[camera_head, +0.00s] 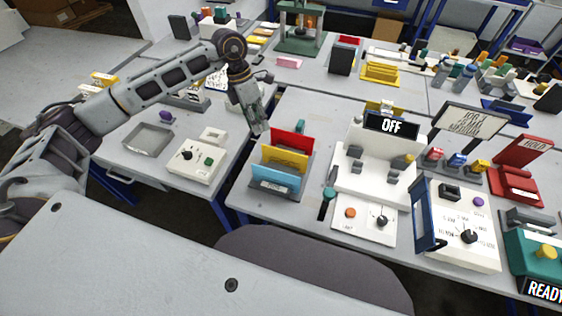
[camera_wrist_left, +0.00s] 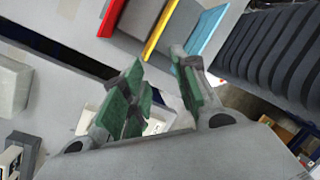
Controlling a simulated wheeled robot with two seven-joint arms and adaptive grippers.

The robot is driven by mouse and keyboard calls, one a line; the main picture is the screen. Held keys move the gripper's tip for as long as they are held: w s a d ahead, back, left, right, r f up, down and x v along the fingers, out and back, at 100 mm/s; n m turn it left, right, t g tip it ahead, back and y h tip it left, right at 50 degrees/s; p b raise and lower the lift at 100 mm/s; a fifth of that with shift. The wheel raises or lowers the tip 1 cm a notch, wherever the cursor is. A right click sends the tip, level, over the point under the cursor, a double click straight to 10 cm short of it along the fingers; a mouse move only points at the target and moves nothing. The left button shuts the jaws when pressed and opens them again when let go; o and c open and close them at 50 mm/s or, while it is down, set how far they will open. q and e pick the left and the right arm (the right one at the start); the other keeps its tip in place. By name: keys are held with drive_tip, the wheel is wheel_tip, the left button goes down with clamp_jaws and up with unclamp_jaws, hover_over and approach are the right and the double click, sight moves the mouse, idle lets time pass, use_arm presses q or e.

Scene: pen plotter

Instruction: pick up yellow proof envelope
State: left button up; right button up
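The yellow proof envelope (camera_head: 284,158) stands in a grey rack (camera_head: 272,196), between a red one (camera_head: 289,139) behind and a light blue one (camera_head: 274,180) in front. In the left wrist view the yellow envelope (camera_wrist_left: 158,28) shows as a narrow strip beyond the fingertips, with red to its left and blue to its right. My left gripper (camera_head: 260,127) hangs just behind and left of the rack. Its green-padded fingers (camera_wrist_left: 158,60) are apart with nothing between them, and they look clear of the envelopes. My right gripper does not show.
A white control box (camera_head: 206,155) and a grey tray (camera_head: 149,138) lie left of the rack. A white machine with an OFF sign (camera_head: 391,125) stands to its right. A dark gap separates the two tables. A chair (camera_head: 310,270) is in front.

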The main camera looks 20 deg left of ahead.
use_arm(q)
drive_tip(key=shift+w+d+r+m+t+h, duration=0.15)
drive_tip(key=shift+d+m+h, duration=0.2)
drive_tip(key=shift+m, duration=1.2)
drive_tip(key=shift+d+r+m+t+h, duration=0.15)
drive_tip(key=shift+d+m, duration=0.35)
drive_tip(key=shift+m, duration=1.1)
drive_tip(key=shift+w+d+r+m+t+h, duration=0.15)
drive_tip(key=shift+d+m, duration=0.25)
drive_tip(key=shift+m, duration=1.15)
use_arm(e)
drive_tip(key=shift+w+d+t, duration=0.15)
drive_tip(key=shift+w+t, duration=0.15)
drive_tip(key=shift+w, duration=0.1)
use_arm(q)
drive_tip(key=shift+s+f, duration=0.1)
hover_over(277, 149)
wheel_tip(277, 149, down, 6)
drive_tip(key=shift+f+p, duration=0.45)
drive_tip(key=shift+f, duration=0.4)
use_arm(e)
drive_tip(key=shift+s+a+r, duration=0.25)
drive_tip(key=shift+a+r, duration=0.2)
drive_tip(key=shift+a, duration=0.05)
